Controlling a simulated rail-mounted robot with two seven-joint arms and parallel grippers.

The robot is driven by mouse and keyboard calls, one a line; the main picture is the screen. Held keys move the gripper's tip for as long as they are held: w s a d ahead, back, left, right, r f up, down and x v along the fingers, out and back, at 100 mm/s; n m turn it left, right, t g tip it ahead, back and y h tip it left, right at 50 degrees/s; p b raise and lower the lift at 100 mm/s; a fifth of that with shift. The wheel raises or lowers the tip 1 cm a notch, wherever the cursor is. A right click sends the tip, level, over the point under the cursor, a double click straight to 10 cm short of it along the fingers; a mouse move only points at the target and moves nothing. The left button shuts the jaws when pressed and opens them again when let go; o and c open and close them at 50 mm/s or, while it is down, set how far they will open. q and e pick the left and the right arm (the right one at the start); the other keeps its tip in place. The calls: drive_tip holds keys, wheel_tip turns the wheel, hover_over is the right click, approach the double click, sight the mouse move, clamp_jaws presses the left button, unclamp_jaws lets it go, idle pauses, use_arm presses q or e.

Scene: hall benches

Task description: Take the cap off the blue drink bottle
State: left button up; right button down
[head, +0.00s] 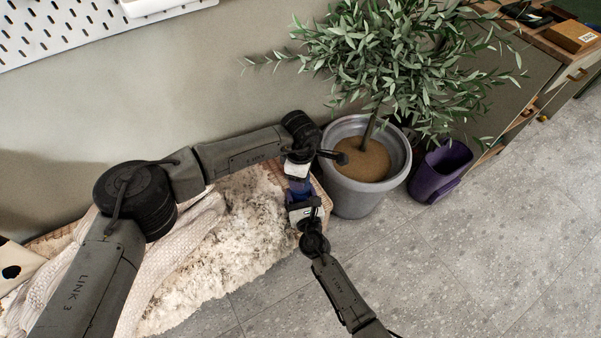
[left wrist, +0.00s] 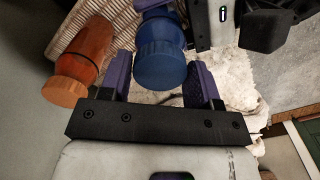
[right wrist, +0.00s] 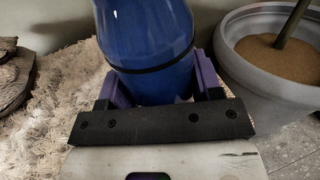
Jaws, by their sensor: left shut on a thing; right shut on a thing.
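The blue drink bottle (head: 300,188) is held between my two grippers above the fleece-covered bench. My right gripper (right wrist: 152,88) is shut on the bottle body, which shows large and blue with a dark band (right wrist: 155,68) in the right wrist view. My left gripper (left wrist: 160,85) is shut on the ribbed blue cap (left wrist: 160,66), at the bottle's end. The cap appears in line with the bottle (left wrist: 158,14); I cannot tell whether it is loosened. In the head view my left gripper (head: 298,170) is above my right gripper (head: 305,212), and both partly hide the bottle.
An orange-brown bottle (left wrist: 88,52) is near the wicker edge (left wrist: 78,28) in the left wrist view. A grey planter (head: 352,192) with a leafy tree (head: 400,60) stands close right of the grippers. A purple bin (head: 440,172) is beyond it. Floor at lower right is clear.

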use_arm(q)
drive_tip(key=n, duration=1.5)
drive_tip(key=shift+n, duration=0.4)
drive_tip(key=n, duration=1.1)
drive_tip(key=shift+n, duration=0.4)
drive_tip(key=n, duration=0.4)
